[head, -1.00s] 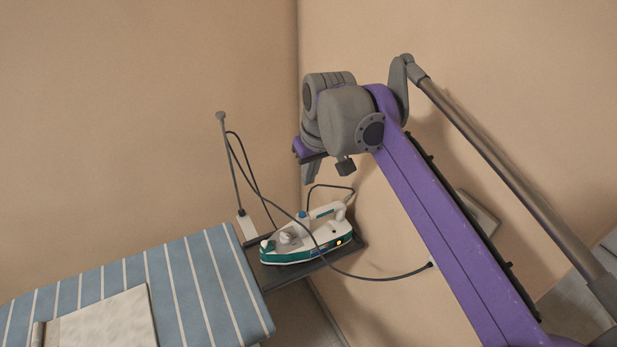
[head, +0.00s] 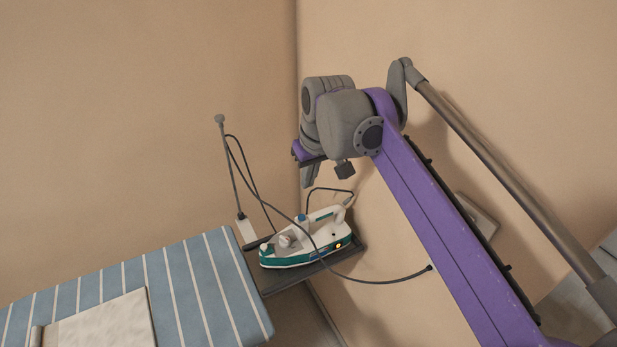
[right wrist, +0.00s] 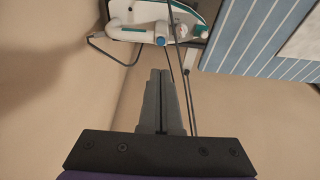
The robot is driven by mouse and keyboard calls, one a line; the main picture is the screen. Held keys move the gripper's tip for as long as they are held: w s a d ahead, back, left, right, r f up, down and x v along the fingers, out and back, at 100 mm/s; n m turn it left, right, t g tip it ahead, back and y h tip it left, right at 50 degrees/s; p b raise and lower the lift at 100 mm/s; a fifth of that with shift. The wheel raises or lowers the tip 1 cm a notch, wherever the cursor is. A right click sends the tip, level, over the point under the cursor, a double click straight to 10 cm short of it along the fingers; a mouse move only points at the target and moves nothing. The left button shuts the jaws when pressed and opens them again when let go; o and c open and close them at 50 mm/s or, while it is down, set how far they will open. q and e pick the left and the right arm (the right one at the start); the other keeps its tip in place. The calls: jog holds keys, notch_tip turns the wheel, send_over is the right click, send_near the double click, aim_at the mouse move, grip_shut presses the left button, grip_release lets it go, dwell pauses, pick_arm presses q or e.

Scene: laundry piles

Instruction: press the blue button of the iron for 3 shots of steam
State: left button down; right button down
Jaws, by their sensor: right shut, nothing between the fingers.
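The iron (head: 285,252) is white and teal and rests on a dark stand (head: 290,280) at the right end of the ironing board. It has a small lit orange light on its side. Its blue button (head: 301,217) is on top of the iron; in the right wrist view the blue button (right wrist: 161,41) shows just beyond the fingertips. My right gripper (head: 309,178) points down above the iron, apart from it. In the right wrist view the right gripper (right wrist: 161,72) is shut with nothing between its fingers. My left gripper is out of view.
The ironing board (head: 190,275) has a blue striped cover with a folded pale cloth (head: 100,322) on it. A dark cord (head: 375,281) loops across the iron to the wall. A thin upright cord holder (head: 230,170) stands behind the stand. Walls (head: 150,80) meet in the corner close behind.

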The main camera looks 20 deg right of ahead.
jog(key=shift+r, duration=0.55)
jog(key=b, duration=0.1)
send_near(302, 216)
jog(key=x, duration=0.5)
jog(key=shift+w+a+f, duration=0.1)
jog(key=shift+w+f, duration=0.1)
jog(key=shift+w, duration=0.15)
jog(key=shift+f, duration=0.5)
